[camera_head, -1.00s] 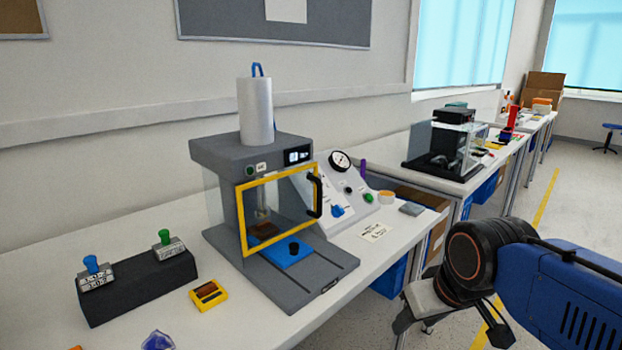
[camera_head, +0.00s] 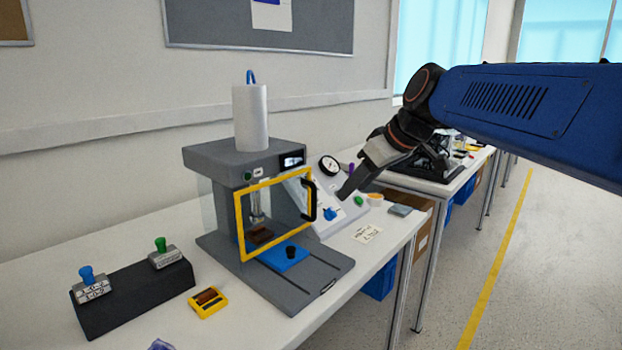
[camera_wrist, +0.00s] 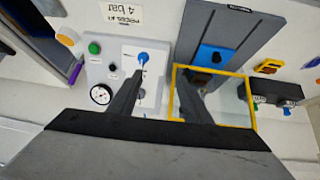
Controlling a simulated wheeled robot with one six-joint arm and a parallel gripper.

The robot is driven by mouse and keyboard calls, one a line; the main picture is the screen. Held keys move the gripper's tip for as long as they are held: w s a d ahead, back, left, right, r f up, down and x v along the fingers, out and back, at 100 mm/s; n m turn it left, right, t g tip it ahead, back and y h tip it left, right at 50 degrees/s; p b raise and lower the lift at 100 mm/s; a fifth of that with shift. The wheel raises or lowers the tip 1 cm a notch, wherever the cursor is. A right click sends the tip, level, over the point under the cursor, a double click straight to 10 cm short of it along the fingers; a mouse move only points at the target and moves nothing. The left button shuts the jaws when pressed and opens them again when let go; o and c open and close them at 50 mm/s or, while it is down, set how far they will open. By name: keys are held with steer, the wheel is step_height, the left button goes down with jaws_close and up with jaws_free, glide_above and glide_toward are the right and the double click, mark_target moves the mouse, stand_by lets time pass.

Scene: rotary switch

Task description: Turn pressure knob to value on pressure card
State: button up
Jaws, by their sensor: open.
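The blue pressure knob (camera_head: 330,214) is on the sloped light-grey control panel (camera_head: 312,222); it also shows in the wrist view (camera_wrist: 143,58). The white pressure card (camera_head: 367,233) lies on the table in front of the panel. In the wrist view the card (camera_wrist: 121,14) reads "4 bar", upside down. My gripper (camera_head: 346,193) is above the panel, pointing down. In the wrist view my gripper (camera_wrist: 162,76) is open and empty; its left finger overlaps the panel near the knob, its right finger the yellow door frame. The knob's scale is too small to read.
The grey press (camera_head: 245,155) with a yellow-framed door (camera_head: 238,225) and black handle stands left of the panel. A round gauge (camera_head: 330,166) and green button (camera_head: 359,201) are on the panel. A black block (camera_head: 135,300) with two stamps is at the front left.

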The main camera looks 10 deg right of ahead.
steer(key=w+r+n+t+y, duration=0.1)
steer(key=w+r+n, duration=0.2)
steer(key=w+r, duration=0.45)
steer(key=shift+m, duration=0.3)
steer(key=x, duration=1.7)
steer(key=shift+w+d, duration=0.15)
steer(key=shift+w, duration=0.2)
steer(key=c, duration=1)
